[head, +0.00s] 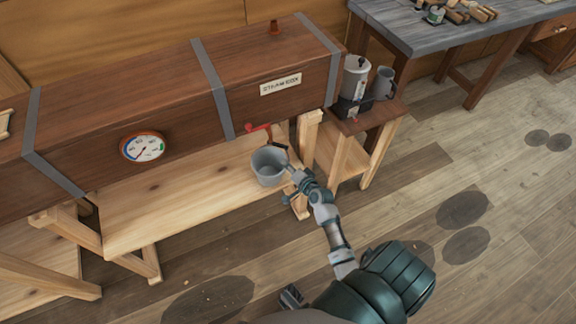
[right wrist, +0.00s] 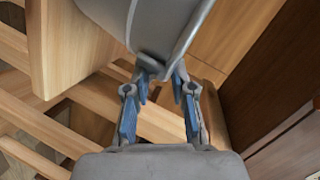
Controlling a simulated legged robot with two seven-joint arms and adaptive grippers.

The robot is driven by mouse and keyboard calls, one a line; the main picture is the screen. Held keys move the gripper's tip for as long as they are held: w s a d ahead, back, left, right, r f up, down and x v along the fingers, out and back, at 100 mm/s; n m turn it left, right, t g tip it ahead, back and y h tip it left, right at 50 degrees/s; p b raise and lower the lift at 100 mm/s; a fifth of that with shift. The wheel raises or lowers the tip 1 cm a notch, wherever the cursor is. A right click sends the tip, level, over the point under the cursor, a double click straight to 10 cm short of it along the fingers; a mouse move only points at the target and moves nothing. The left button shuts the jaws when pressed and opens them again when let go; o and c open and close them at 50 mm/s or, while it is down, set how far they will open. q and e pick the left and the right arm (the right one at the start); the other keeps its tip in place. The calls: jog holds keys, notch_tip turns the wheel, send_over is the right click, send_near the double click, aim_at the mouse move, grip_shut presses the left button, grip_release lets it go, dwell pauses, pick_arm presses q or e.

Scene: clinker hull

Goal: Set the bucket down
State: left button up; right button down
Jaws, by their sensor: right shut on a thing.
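The grey bucket (head: 268,165) is upright at the right end of the pale wooden shelf (head: 180,198), below the steam box (head: 180,85). I cannot tell whether its base touches the shelf. My right gripper (head: 290,168) reaches it from the right and is shut on the bucket's near side. In the right wrist view, the bucket (right wrist: 165,22) fills the top, and the fingers of my right gripper (right wrist: 162,78) close at its handle or lower edge; the exact grip is partly hidden. My left gripper does not show clearly in the head view.
A red tap handle (head: 257,128) sticks out from the steam box just above the bucket. A side table (head: 372,118) with an urn (head: 355,75) and a jug (head: 382,84) stands to the right. A grey workbench (head: 430,35) is at the back right. The shelf left of the bucket is clear.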

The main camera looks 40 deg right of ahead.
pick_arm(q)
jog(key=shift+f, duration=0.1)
pick_arm(e)
jog(key=shift+f, duration=0.15)
jog(key=c, duration=1.1)
grip_release()
jog(key=shift+d, duration=0.1)
jog(key=shift+c, duration=0.2)
jog(key=shift+o, duration=1.2)
jog(key=shift+d, duration=0.15)
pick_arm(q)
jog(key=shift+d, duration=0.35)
pick_arm(e)
jog(key=shift+d+f, duration=0.1)
jog(key=shift+d, duration=0.05)
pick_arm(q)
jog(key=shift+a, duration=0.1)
pick_arm(e)
jog(key=d+v, duration=0.1)
jog(key=v, duration=1)
jog(key=shift+s+a, duration=0.4)
jog(key=shift+s, duration=0.05)
